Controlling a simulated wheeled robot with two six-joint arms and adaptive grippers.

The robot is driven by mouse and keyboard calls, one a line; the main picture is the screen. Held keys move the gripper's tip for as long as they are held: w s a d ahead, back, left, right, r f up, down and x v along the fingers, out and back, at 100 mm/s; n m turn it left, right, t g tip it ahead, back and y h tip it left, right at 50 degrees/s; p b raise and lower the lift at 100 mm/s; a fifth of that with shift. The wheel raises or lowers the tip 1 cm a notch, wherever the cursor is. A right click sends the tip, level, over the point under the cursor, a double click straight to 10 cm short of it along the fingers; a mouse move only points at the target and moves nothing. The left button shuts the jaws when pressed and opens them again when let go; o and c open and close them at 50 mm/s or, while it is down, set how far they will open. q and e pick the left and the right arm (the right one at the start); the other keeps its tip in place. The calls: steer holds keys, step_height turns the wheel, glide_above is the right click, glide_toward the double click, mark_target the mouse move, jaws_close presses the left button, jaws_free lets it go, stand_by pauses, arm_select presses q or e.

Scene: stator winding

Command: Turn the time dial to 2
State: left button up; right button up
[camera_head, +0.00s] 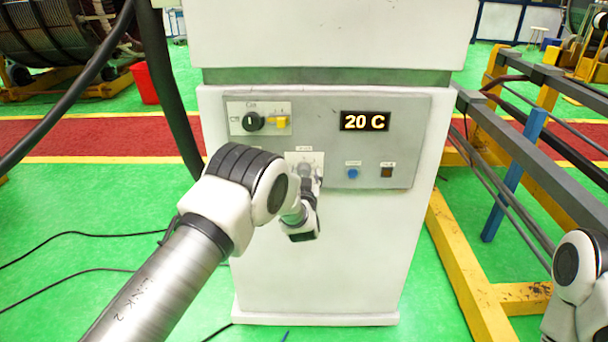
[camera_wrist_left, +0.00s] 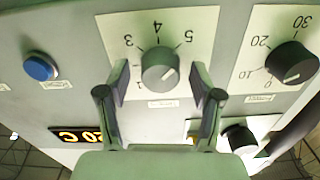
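The grey round dial (camera_wrist_left: 160,68) sits on a white plate with 3, 4 and 5 printed around it, in the left wrist view. The lower part of its scale is hidden by my fingers, and its small label is too small to read. My left gripper (camera_wrist_left: 159,80) is open, with one finger on each side of this dial and gaps visible between fingers and dial. In the head view my left arm and gripper hide most of the dial's plate (camera_head: 291,158). My right gripper is not in view; only part of that arm shows at lower right.
A black dial marked 0 to 30 (camera_wrist_left: 292,62) is beside it. A black knob (camera_head: 253,122), a yellow switch (camera_head: 282,122), a blue button (camera_head: 353,172) and a display reading 20 C (camera_head: 365,121) share the panel. A yellow and grey frame (camera_head: 465,255) stands to the right.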

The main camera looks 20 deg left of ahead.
arm_select(q)
steer(key=c, duration=1.1)
steer(key=n+b, duration=0.4)
steer(key=n, duration=0.1)
steer(key=shift+f+b, duration=0.2)
steer(key=shift+b, duration=0.2)
steer(key=n+b, duration=0.3)
steer(key=shift+n, duration=0.3)
steer(key=shift+n+b, duration=9.1)
steer(key=shift+b, duration=0.6)
